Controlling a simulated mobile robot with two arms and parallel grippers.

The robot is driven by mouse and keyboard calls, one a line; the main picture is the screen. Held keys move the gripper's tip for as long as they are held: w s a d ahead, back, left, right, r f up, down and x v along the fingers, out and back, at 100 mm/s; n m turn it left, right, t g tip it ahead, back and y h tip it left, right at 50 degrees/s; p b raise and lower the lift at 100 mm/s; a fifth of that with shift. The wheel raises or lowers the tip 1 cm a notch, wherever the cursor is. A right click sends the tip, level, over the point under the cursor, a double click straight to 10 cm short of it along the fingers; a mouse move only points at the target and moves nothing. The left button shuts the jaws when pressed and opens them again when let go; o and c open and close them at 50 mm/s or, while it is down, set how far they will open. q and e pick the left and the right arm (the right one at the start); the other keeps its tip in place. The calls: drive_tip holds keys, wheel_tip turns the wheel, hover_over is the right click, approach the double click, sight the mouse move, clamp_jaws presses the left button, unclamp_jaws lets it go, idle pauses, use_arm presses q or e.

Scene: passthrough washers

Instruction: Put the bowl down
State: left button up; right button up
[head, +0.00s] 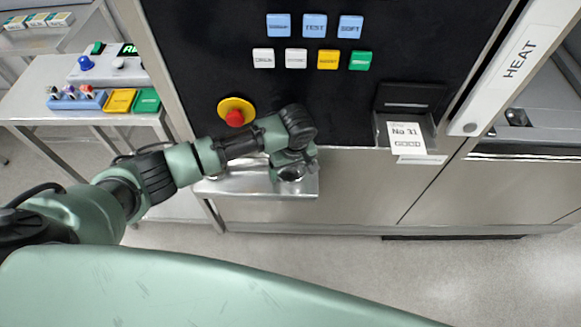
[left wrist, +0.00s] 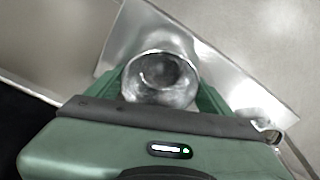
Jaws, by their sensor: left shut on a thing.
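A small shiny metal bowl (left wrist: 165,76) sits between the two green fingers of my left gripper (left wrist: 165,88) in the left wrist view. My left gripper is shut on it. In the head view the bowl (head: 291,174) shows partly under my left gripper (head: 290,166), over the right part of a metal shelf (head: 236,186) on the machine's front. The shelf (left wrist: 235,75) also shows behind the bowl in the left wrist view. I cannot tell whether the bowl touches the shelf. My right gripper is not in view.
The black panel above the shelf carries a red stop knob (head: 235,117) on yellow and several coloured buttons. A slot with a paper card (head: 407,138) is to the right. A side table (head: 30,103) with coloured blocks stands at left. The shelf's left part is bare.

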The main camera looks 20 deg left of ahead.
use_arm(q)
drive_tip(key=o, duration=1.3)
drive_tip(key=shift+o, duration=0.2)
wheel_tip(320, 180, up, 12)
drive_tip(key=s+d, duration=0.1)
drive_tip(key=shift+s+b, duration=0.2)
drive_tip(key=shift+b, duration=0.1)
drive_tip(key=shift+d, duration=0.1)
